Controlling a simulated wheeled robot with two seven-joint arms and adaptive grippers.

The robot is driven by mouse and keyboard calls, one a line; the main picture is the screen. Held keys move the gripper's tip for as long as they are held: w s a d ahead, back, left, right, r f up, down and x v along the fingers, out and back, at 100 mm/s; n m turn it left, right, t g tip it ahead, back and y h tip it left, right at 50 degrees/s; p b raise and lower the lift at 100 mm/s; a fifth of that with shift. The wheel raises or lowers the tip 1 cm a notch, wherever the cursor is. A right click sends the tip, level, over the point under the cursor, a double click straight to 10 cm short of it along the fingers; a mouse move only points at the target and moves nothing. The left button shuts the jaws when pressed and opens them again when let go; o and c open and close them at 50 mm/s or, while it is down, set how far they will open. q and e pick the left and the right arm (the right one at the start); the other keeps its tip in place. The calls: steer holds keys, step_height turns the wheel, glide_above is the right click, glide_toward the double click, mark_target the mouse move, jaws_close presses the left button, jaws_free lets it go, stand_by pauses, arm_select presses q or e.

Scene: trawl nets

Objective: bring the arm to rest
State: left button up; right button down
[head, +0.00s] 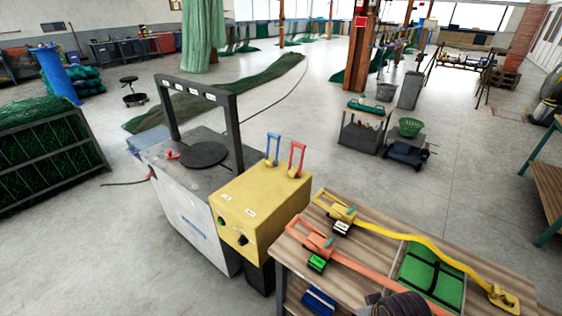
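Neither of my grippers shows in the head view, and I cannot see what either one holds. A wooden-topped table (377,252) stands at the lower right.
A yellow control box (258,208) with a blue and a red lever stands left of the table. Next to it is a grey machine (190,215) with an upright frame. A net-filled crate (45,155) stands far left. Open floor (440,200) lies behind the table.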

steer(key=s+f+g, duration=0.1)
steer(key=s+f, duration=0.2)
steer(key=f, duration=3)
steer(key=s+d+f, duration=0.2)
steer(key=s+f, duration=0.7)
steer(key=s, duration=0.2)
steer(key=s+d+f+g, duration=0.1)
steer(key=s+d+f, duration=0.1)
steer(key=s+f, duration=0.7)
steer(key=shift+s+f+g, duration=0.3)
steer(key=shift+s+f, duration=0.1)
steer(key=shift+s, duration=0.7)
